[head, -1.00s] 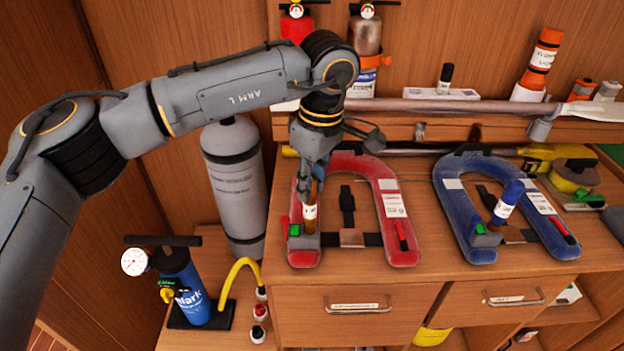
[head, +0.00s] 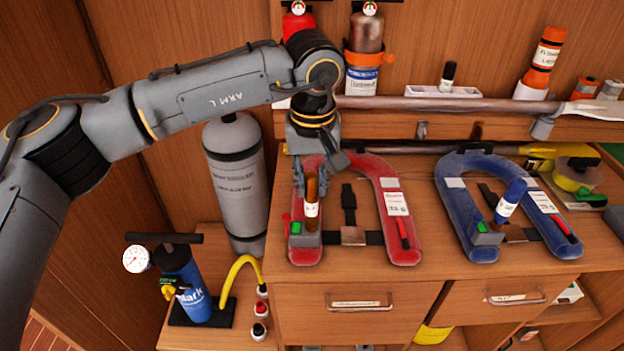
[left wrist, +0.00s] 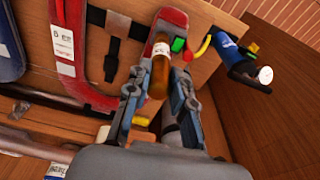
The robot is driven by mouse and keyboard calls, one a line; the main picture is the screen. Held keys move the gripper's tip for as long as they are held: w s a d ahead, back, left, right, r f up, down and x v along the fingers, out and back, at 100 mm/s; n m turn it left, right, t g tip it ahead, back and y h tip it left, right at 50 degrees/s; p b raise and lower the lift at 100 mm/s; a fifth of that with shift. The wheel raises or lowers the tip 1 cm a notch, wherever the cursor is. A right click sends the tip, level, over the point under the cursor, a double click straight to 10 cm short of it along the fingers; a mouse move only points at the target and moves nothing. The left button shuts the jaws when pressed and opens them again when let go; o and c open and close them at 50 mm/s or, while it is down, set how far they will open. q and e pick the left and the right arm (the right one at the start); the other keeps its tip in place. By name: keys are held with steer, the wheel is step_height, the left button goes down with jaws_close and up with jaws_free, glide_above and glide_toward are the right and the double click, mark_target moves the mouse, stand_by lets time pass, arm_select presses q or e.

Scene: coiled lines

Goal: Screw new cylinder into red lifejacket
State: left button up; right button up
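The red lifejacket (head: 395,215) lies on the wooden bench top, a horseshoe shape with a black strap and buckle. A brown cylinder (head: 311,190) with a white label stands roughly upright at the end of its left leg, beside a green clip (head: 296,228). The cylinder's lower end meets the fitting there; I cannot see the thread. My left gripper (head: 311,178) points down around the cylinder's upper part. In the left wrist view its fingers (left wrist: 159,86) stand apart on either side of the cylinder (left wrist: 160,72), with gaps visible. My right gripper is not in view.
A blue lifejacket (head: 455,205) with a blue cylinder (head: 509,201) lies to the right. A grey tank (head: 237,180) and a blue pump (head: 190,285) with a gauge stand left of the bench. A long grey pole (head: 430,105) lies along the shelf behind.

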arm_select(q)
steer(key=o, duration=0.8)
step_height(320, 180, up, 5)
steer(key=p, duration=0.3)
